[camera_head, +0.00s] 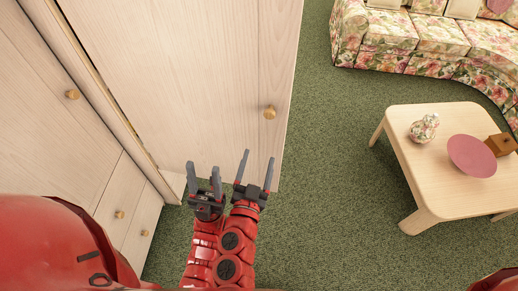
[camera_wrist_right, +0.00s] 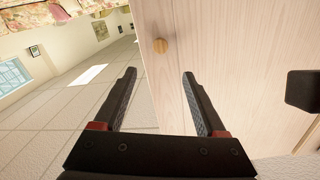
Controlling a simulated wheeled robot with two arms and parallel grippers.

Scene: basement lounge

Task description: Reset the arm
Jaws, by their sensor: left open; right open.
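My left gripper (camera_head: 203,180) is at the lower middle of the head view, in front of the wooden cabinet door. Its fingers are apart with nothing between them. My right gripper (camera_head: 257,170) is close beside it on the right, also open and empty. In the right wrist view my right gripper (camera_wrist_right: 160,95) points along the pale wooden door (camera_wrist_right: 205,50), with its fingers apart. A dark block at the right edge of that view looks like a fingertip of my left gripper. I cannot tell whether any finger touches the door.
The cabinet door (camera_head: 190,70) with a round knob (camera_head: 269,112) stands swung out from the cabinet (camera_head: 50,110). Drawers are below left. A low wooden table (camera_head: 430,176) at right holds a pink plate (camera_head: 472,156) and a floral vase (camera_head: 424,128). A floral sofa (camera_head: 390,32) stands behind. Green carpet (camera_head: 330,190) is clear between.

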